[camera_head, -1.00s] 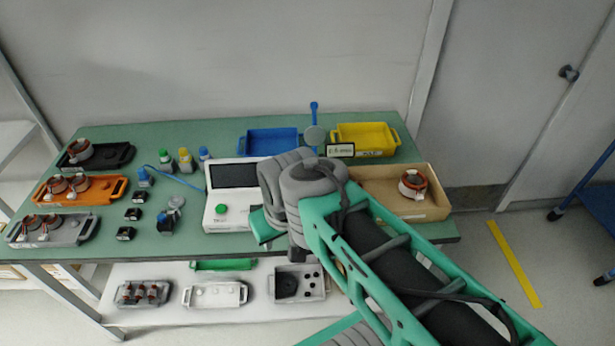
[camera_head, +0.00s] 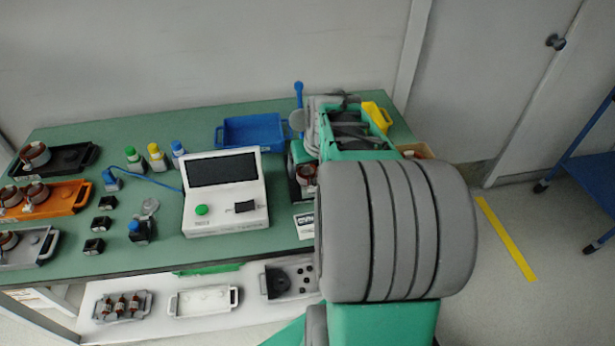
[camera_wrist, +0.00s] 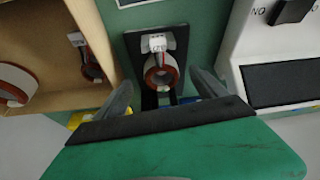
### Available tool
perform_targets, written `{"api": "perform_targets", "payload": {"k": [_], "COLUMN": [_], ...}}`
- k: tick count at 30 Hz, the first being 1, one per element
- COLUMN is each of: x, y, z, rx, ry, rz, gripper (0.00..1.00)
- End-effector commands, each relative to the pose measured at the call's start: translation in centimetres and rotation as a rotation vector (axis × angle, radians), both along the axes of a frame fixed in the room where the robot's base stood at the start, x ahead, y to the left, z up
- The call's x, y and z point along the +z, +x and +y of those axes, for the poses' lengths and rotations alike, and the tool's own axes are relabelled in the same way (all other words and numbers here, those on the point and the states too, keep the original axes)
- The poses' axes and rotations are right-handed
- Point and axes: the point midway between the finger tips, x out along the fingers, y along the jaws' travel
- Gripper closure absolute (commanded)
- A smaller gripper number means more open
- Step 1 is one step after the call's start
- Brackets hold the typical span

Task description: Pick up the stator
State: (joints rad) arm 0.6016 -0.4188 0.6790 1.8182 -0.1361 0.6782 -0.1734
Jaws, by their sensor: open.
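A stator (camera_wrist: 162,72), a white ring with a reddish-brown winding and a white connector block, is on a black fixture (camera_wrist: 178,42) in the wrist view. In the head view a reddish stator (camera_head: 307,173) shows beside the tester, partly hidden by my arm. My gripper (camera_wrist: 161,84) is open, its two grey fingers apart on either side of the fixture stator in the picture. I cannot tell whether they touch it. Another stator (camera_wrist: 14,84) lies in a wooden box (camera_wrist: 52,98) at left. More stators (camera_head: 36,154) sit in trays at the far left.
The white tester (camera_head: 226,215) stands left of my arm and shows at right in the wrist view. A blue bin (camera_head: 252,131) and yellow bin (camera_head: 377,116) are at the back. Small bottles (camera_head: 157,157) and black blocks (camera_head: 94,246) occupy the bench's left half.

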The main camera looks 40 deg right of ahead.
Motion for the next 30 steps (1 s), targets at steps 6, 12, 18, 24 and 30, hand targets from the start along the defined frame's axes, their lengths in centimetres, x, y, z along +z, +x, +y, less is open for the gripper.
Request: {"api": "perform_targets", "payload": {"k": [6, 12, 18, 24, 30], "x": [-3.3, -3.6, -3.6, -3.6, -3.6], "y": [1.6, 1.8, 1.7, 1.7, 1.7], "z": [-0.3, -0.4, -0.4, -0.4, -0.4], "rx": [0.004, 0.003, 0.003, 0.003, 0.003], "ry": [0.002, 0.000, 0.000, 0.000, 0.000], "rz": [0.003, 0.001, 0.001, 0.001, 0.001], "gripper": [0.19, 0.19, 0.31, 0.47, 0.64]}}
